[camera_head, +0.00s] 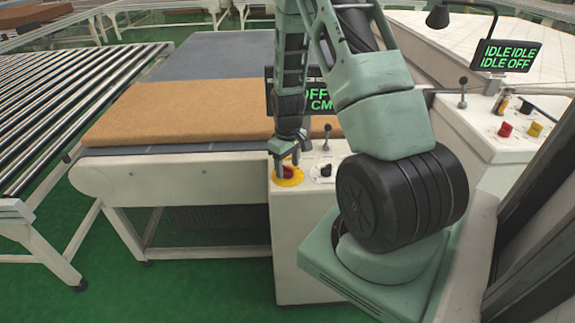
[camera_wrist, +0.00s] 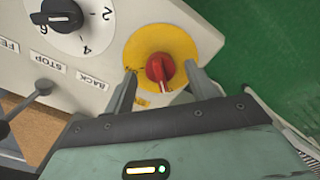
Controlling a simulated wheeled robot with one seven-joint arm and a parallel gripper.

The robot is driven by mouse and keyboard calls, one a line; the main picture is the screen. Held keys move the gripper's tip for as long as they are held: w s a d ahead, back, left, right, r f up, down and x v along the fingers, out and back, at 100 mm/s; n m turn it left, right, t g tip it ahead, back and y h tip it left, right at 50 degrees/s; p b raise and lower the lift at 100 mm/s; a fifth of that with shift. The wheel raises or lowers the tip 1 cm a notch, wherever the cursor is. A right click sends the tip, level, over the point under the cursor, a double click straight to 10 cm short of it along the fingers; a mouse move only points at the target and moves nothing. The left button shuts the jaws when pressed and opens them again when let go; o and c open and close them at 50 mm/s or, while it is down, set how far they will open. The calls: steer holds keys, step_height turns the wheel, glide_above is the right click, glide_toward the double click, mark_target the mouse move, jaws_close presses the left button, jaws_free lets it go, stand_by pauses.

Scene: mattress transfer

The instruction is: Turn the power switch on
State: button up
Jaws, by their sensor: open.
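The power switch is a red rotary knob (camera_wrist: 159,68) on a yellow round plate (camera_wrist: 152,44), at the near left corner of the white control panel. In the head view the red knob (camera_head: 288,172) shows between my gripper's fingers. My gripper (camera_head: 288,165) points down at it, and in the wrist view its two fingers (camera_wrist: 158,85) stand apart on either side of the knob. The gripper is open. I cannot tell whether the fingers touch the knob. A green-lettered screen (camera_head: 318,99) behind the panel is partly hidden by my arm; "OFF" and "CM" can be read.
A black numbered dial (camera_wrist: 62,16) and a lever (camera_wrist: 40,88) marked FEED, STOP and BACK are close to the knob. A brown mattress (camera_head: 180,112) lies on the conveyor to the left. A second panel (camera_head: 480,125) with its own screen (camera_head: 506,55) stands right.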

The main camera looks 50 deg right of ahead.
steer(key=shift+f, duration=0.6)
steer(key=c, duration=1)
